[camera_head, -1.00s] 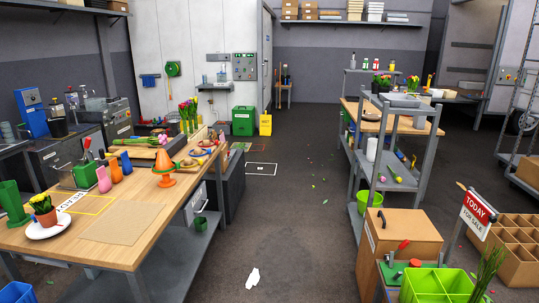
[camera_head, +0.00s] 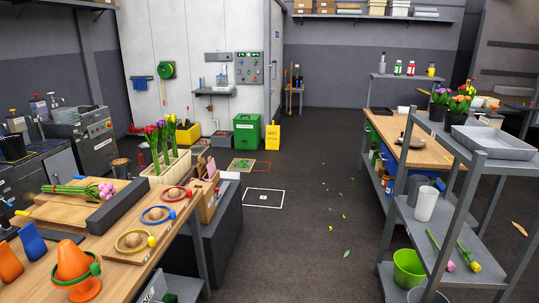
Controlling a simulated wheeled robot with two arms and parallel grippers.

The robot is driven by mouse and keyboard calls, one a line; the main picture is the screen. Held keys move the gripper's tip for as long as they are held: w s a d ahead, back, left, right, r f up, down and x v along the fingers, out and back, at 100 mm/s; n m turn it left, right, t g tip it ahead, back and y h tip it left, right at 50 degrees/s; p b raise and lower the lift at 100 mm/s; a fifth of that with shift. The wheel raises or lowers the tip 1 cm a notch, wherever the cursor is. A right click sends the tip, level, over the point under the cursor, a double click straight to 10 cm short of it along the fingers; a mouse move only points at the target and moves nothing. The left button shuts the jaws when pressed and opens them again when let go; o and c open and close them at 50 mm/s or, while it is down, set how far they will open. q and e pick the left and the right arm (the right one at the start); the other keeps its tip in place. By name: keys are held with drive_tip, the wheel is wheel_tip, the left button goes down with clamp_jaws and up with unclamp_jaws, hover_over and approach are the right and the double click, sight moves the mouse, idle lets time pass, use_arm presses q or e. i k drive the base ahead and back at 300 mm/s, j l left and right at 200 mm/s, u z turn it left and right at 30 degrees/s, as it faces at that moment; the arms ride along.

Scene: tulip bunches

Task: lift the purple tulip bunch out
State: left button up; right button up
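A pale box (camera_head: 165,173) stands at the far end of the wooden workbench and holds upright tulip bunches. A purple tulip bunch (camera_head: 150,131) is at its left, with its green stems going down into the box. Red and yellow tulips (camera_head: 171,121) stand beside it. The lower stems are hidden by the box wall. Neither of my grippers shows in the head view.
A pink tulip bunch (camera_head: 105,190) lies on a wooden board left of the box. Coloured rings (camera_head: 135,240) and an orange cone (camera_head: 73,262) are on the workbench (camera_head: 118,280). A grey shelf cart (camera_head: 455,200) stands right.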

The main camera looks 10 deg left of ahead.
sight(163, 126)
drive_tip(key=i+u, duration=0.2)
drive_tip(key=i, duration=0.3)
drive_tip(key=i+l+u, duration=0.15)
drive_tip(key=i, duration=0.3)
drive_tip(key=i+l+u, duration=0.2)
drive_tip(key=i, duration=0.3)
drive_tip(key=i+l+u, duration=0.15)
drive_tip(key=i+l, duration=0.15)
drive_tip(key=i, duration=0.15)
drive_tip(key=i+l+u, duration=0.2)
drive_tip(key=u, duration=0.2)
drive_tip(key=i+l+u, duration=0.65)
drive_tip(key=u, duration=0.15)
drive_tip(key=i+l+u, duration=0.2)
drive_tip(key=l+u, duration=0.15)
drive_tip(key=l, duration=0.15)
drive_tip(key=i+l+u, duration=0.1)
drive_tip(key=l+u, duration=0.7)
drive_tip(key=l, duration=0.15)
drive_tip(key=i+l+u, duration=0.1)
drive_tip(key=l, duration=0.3)
drive_tip(key=i+l+u, duration=0.1)
drive_tip(key=l, duration=0.3)
drive_tip(key=i+l+u, duration=0.15)
drive_tip(key=l, duration=0.25)
drive_tip(key=k, duration=0.05)
